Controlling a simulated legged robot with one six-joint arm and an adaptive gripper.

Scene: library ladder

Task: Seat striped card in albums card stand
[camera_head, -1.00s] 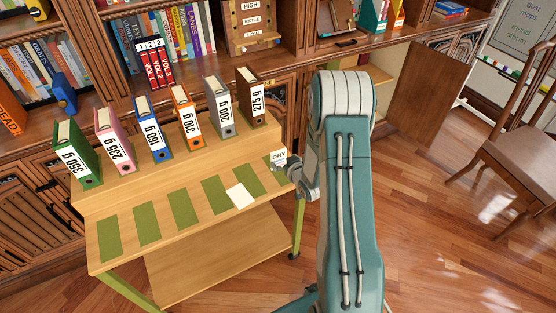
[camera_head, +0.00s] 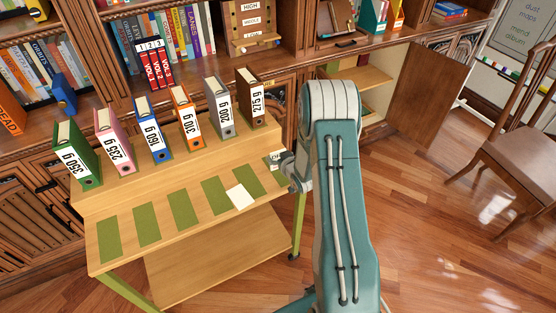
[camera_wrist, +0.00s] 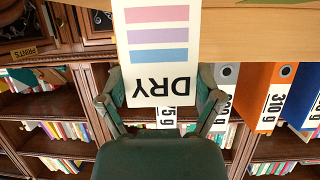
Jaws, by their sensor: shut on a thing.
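The striped card (camera_wrist: 157,50) is held in my gripper (camera_wrist: 160,92). It is white with pink, purple and blue bands and the word DRY, which reads upside down in the wrist view. Only a small part of the card (camera_head: 275,160) shows in the head view, in front of my gripper (camera_head: 293,170) at the right end of the wooden cart. The two fingers close in from either side of the card's lettered end. I cannot pick out a stand marked albums in either view.
The cart (camera_head: 122,268) carries a row of numbered binders, green patches and a flat blank white card (camera_head: 240,197). Bookshelves stand behind. An open cupboard door (camera_head: 428,95) and a chair (camera_head: 515,150) are at right. A PRINTS label (camera_wrist: 23,52) shows in the wrist view.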

